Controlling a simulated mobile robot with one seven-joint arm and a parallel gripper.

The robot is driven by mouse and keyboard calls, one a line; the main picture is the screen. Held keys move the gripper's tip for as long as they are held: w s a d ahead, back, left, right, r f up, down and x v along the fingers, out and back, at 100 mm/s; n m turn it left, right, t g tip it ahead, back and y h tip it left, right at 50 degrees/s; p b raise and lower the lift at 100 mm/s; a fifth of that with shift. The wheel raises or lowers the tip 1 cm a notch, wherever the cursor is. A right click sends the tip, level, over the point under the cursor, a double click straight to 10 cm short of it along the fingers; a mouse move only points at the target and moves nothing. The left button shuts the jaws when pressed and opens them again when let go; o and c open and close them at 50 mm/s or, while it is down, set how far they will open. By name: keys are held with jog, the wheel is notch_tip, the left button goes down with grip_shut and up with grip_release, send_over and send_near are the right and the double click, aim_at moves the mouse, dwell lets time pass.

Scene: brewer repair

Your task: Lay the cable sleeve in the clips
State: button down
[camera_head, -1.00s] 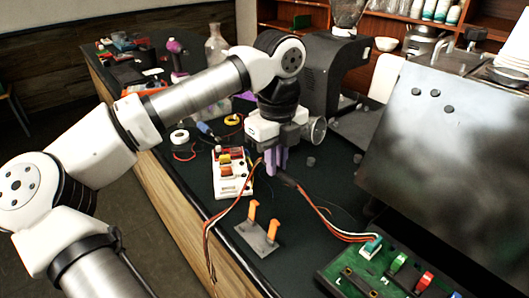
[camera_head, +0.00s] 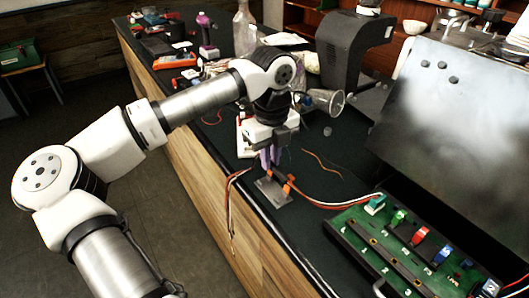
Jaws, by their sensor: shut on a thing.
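My gripper (camera_head: 271,160), with purple fingers, points down over the clip stand and is shut on the dark cable sleeve (camera_head: 281,178), of which only a little shows. The stand is a grey metal plate (camera_head: 273,195) near the counter's front edge. One orange clip (camera_head: 289,185) shows right beside the fingers; the other is mostly hidden by the gripper. The sleeve is at about clip height, but I cannot tell whether it sits in the clips. Its coloured wires (camera_head: 325,204) run right to a plug on the green board, and the other ends (camera_head: 229,200) hang over the counter edge.
The green board (camera_head: 350,229) with several coloured connectors lies right of the stand, beside a large metal panel (camera_head: 440,110). A clear glass vessel (camera_head: 327,101) and a black grinder (camera_head: 350,45) stand behind.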

aim_at(270, 188)
jog(key=shift+f+b, duration=0.65)
jog(key=shift+f, duration=1.25)
jog(key=shift+f+b, duration=0.8)
jog(key=shift+b, duration=0.1)
jog(key=shift+f+b, duration=0.7)
jog(key=shift+b, duration=0.8)
jog(key=c, duration=1.4)
grip_release()
jog(key=shift+o, duration=0.2)
jog(key=shift+r, duration=0.15)
notch_tip(270, 188, up, 14)
jog(key=shift+f+b, duration=0.2)
jog(key=shift+b, duration=0.6)
